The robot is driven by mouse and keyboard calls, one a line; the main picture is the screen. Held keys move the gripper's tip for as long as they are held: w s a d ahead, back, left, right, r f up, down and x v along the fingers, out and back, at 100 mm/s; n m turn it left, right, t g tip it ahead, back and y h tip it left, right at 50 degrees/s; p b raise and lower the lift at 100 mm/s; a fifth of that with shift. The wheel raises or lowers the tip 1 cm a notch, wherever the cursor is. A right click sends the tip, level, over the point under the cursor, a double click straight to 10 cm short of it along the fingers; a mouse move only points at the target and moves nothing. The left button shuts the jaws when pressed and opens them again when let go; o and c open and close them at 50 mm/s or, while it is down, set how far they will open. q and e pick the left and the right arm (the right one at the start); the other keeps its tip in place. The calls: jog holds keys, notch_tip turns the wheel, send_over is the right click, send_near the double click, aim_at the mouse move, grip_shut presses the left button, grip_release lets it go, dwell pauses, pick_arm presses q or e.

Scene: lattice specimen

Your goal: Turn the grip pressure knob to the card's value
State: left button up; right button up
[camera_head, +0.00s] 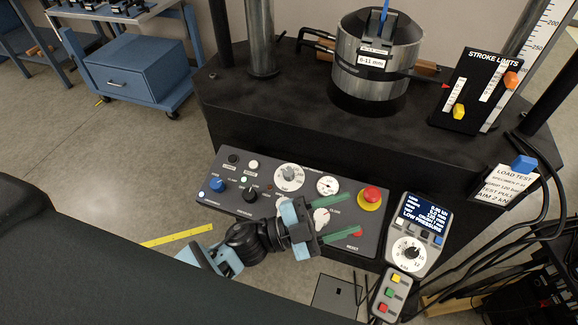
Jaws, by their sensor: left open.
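The dark sloped control panel (215,192) carries several knobs and dials. A large white dial with a grey knob (290,175) is at its upper middle. A black knob (250,195) is near a small label that seems to read pressure. Another white dial (321,216) lies between my left gripper's fingers as seen here, partly hidden. I cannot tell which one is the grip pressure knob. My left gripper (356,214) is open and empty over the panel. My right gripper is out of view.
A red mushroom button (371,195) on yellow is close to the fingertips. A handset (411,247) displays "LOW PRESSURE"; below it is a button box (390,294). A metal cylinder (373,65) stands behind the panel. Stroke-limit sliders (470,92) and black cables (520,225) are at right.

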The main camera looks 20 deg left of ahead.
pick_arm(q)
jog(key=d+m+g, duration=0.4)
jog(key=m+g, duration=0.6)
jog(key=g, duration=0.1)
jog(key=m+t+y+b, duration=0.1)
jog(key=m+y+b, duration=0.2)
jog(key=y, duration=1.5)
send_over(288, 171)
jog(key=shift+a, duration=0.35)
jog(key=shift+d+f, duration=0.2)
jog(key=shift+f, duration=1.8)
jog(key=shift+d+f, duration=0.15)
jog(key=shift+f, duration=1.8)
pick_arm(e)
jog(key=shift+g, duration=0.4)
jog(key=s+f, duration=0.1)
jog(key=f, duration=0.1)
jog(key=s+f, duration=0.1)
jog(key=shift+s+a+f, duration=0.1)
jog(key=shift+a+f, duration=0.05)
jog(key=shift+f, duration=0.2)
pick_arm(q)
jog(key=c, duration=1)
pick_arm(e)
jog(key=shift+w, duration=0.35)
